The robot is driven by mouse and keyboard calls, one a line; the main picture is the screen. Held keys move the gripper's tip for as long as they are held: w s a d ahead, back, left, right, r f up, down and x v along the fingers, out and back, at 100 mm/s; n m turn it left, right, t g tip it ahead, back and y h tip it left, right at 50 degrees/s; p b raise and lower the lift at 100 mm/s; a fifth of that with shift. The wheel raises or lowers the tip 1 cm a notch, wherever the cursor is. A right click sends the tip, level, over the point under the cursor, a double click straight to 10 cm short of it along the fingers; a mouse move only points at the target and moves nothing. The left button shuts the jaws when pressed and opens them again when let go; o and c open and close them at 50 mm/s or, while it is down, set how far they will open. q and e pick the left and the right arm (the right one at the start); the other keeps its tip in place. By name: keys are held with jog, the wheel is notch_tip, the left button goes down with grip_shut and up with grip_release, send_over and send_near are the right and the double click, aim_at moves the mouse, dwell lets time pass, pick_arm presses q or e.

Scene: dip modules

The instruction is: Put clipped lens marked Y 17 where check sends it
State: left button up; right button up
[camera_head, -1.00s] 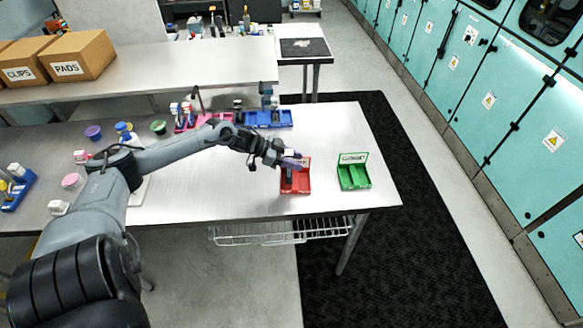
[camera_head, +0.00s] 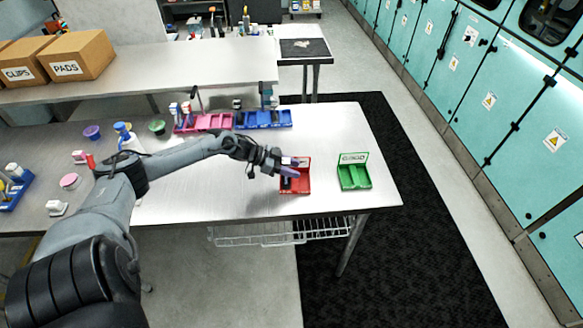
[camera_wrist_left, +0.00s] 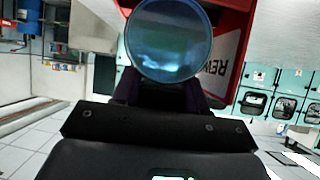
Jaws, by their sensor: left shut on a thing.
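My left gripper (camera_head: 280,166) is shut on the lens (camera_wrist_left: 168,42), a round bluish glass disc. In the head view the lens (camera_head: 290,173) looks purplish and small, just over the red tray (camera_head: 304,187). I cannot read a Y 17 mark on the lens. The green tray (camera_head: 344,182) stands to the right, its raised label too small to read surely. My right gripper is not in view.
A pink tray (camera_head: 205,122) and a blue tray (camera_head: 264,119) stand at the table's back edge. A blue-topped bottle (camera_head: 127,138) and small tubs stand behind my arm. The tabletop (camera_head: 325,140) is bare between the back trays and the red and green trays.

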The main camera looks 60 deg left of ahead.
pick_arm(q)
jog(key=o, duration=0.9)
jog(key=shift+c, duration=0.2)
jog(key=shift+r, duration=0.1)
jog(key=shift+s+a+r+p, duration=0.15)
jog(key=shift+s+r+p, duration=0.05)
jog(key=shift+s+p, duration=0.1)
jog(key=p+v, duration=0.4)
jog(key=v, duration=0.7)
jog(key=shift+s+r, duration=0.1)
jog(key=shift+r, duration=0.05)
